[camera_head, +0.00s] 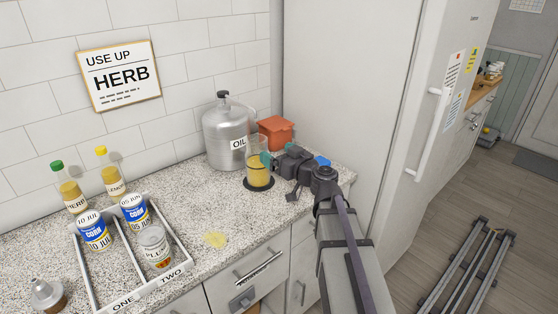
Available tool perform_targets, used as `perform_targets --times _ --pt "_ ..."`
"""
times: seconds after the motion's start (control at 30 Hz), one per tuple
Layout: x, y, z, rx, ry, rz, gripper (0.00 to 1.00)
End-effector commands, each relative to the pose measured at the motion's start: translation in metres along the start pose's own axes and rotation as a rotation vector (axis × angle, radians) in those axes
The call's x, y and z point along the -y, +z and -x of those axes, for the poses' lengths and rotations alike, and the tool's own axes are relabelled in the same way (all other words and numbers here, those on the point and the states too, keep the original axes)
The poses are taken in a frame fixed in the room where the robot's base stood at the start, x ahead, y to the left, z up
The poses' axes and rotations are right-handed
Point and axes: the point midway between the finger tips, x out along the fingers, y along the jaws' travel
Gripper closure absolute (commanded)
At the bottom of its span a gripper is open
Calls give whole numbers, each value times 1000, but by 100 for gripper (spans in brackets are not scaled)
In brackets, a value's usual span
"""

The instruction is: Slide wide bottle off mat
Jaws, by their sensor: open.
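A wide clear bottle (256,174) with yellow contents stands upright on a round dark mat (258,187), near the counter's right end. My gripper (271,160) reaches in from the right at the bottle's upper right side. It is open. Its teal fingertip overlaps the bottle's right edge in the picture; I cannot tell whether it touches. The far finger is hard to make out.
A large metal OIL can (224,135) stands behind the mat, with an orange-red container (276,132) beside it. A divided tray (178,272) with cans and a jar sits farther left.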

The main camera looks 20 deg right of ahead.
Motion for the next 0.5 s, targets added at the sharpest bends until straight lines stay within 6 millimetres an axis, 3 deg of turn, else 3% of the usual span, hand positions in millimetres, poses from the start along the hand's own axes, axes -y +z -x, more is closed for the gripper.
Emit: perform_targets --times 0.13,0.5 --pt "-2 0 0 0 14 80 5" --pt "-2 0 -7 1 10 81 5"
